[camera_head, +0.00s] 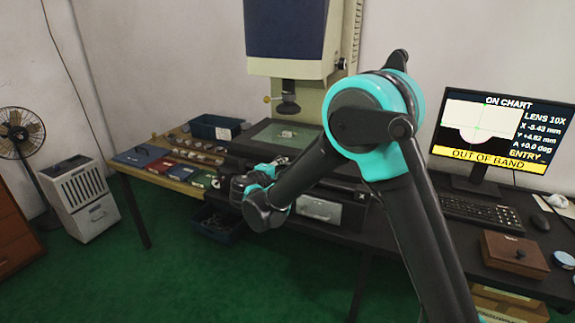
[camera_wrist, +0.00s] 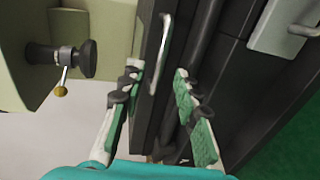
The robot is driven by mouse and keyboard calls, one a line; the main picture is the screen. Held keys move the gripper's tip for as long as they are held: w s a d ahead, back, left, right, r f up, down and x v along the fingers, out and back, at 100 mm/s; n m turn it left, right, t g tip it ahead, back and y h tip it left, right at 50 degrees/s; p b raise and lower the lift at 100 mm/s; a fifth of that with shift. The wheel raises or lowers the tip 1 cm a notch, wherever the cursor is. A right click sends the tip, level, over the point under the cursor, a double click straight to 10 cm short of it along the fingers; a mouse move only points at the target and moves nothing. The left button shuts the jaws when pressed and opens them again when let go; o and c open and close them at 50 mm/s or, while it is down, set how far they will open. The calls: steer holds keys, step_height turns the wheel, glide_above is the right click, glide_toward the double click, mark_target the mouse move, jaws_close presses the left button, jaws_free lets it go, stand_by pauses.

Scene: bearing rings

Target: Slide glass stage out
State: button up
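The glass stage (camera_head: 262,136) is a greenish pane in a dark frame under the lens of the measuring machine, with a small shiny part (camera_head: 287,133) on it. In the wrist view a silver bar handle (camera_wrist: 165,40) runs along the stage's dark front edge. My gripper (camera_wrist: 158,70) is open, with its two green-padded fingers apart. The dark edge and the handle's lower end appear between them; I cannot tell whether a finger touches. In the head view my wrist hides the fingertips and the handle.
The machine's lens (camera_head: 288,97) hangs above the stage; a brass-tipped knob (camera_wrist: 75,58) shows at left in the wrist view. A blue bin (camera_head: 215,127) and coloured cases stand left. The monitor (camera_head: 500,140) reads "OUT OF BAND".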

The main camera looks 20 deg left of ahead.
steer(key=shift+x, duration=2.75)
steer(key=shift+c, duration=0.3)
jaws_close()
